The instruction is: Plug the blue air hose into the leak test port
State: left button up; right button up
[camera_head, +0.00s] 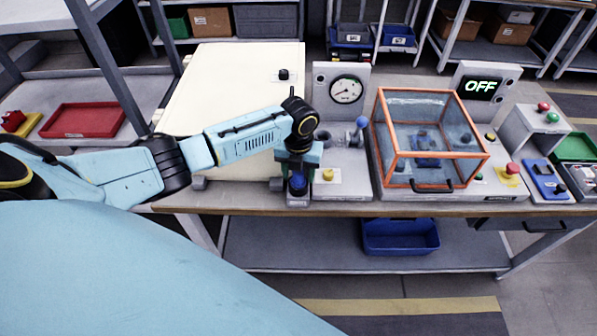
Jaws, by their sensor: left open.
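My left gripper (298,168) points down at the front edge of the bench, left of the leak-test unit. It is open. Directly below it a dark blue round piece (298,184), perhaps the blue air hose's end, sits on a small grey stand (299,200). The gripper is over or around this piece; I cannot tell if they touch. The leak-test unit has a pressure gauge (346,90) on an upright panel and a blue-topped lever or fitting (361,123) below it. I cannot make out the leak test port for certain; the wrist may hide part of it. My right gripper is out of view.
A clear box with an orange frame (434,184) stands right of the gauge. An OFF display (480,86), red buttons and a blue tray (546,180) are further right. A blue bin (400,238) sits on the lower shelf.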

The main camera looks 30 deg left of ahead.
pick_arm(q)
notch_tip(320, 180, up, 13)
dwell(0.3)
dwell(0.5)
